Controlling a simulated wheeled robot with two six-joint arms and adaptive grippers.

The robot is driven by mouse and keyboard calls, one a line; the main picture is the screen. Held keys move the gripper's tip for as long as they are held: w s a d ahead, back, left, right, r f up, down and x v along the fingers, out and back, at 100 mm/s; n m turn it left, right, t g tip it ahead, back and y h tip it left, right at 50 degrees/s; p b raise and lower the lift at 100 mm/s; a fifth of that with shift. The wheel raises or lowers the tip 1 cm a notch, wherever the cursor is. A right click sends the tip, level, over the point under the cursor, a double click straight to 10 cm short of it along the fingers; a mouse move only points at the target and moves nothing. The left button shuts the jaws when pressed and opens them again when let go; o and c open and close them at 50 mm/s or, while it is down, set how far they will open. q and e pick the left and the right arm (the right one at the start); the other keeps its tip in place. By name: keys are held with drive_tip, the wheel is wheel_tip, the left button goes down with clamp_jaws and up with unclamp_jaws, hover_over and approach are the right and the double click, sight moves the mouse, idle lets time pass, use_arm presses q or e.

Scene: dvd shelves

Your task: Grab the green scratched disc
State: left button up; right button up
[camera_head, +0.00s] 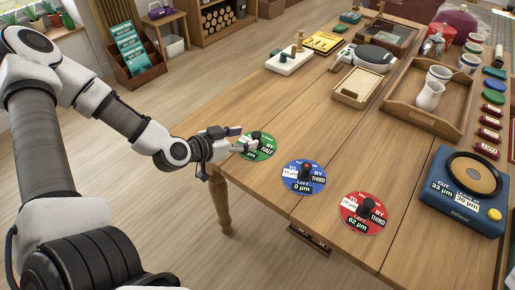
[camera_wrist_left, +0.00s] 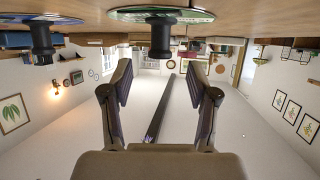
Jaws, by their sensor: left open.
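The green disc (camera_head: 264,155) lies flat at the near left corner of the wooden table, with a black knob standing up from its middle. My left gripper (camera_head: 243,139) reaches in from the left, just over the disc's left edge. Its fingers are open with nothing between them, and they hide part of the disc. In the left wrist view, which looks upside down, the open left gripper (camera_wrist_left: 160,82) points toward the green disc's knob (camera_wrist_left: 160,40), which is beyond the fingertips. My right gripper is in neither view.
A blue disc (camera_head: 293,184) and a red disc (camera_head: 352,221) with knobs lie to the right along the near edge. A blue device (camera_head: 452,224) stands further right. A small wooden tray (camera_head: 345,97) and a large tray (camera_head: 397,112) are behind. Bare wood lies between.

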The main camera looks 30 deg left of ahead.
sight(253, 136)
use_arm(q)
drive_tip(key=b+x, duration=0.1)
drive_tip(key=x, duration=0.2)
drive_tip(key=shift+w+d+f+b, duration=0.15)
drive_tip(key=shift+w+f+b, duration=0.1)
drive_tip(key=shift+f+b, duration=0.1)
drive_tip(key=shift+w+r, duration=0.1)
drive_tip(key=shift+w, duration=0.05)
drive_tip(key=shift+r, duration=0.1)
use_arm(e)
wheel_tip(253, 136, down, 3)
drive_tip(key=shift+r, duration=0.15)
use_arm(q)
clamp_jaws()
drive_tip(key=shift+r, duration=0.1)
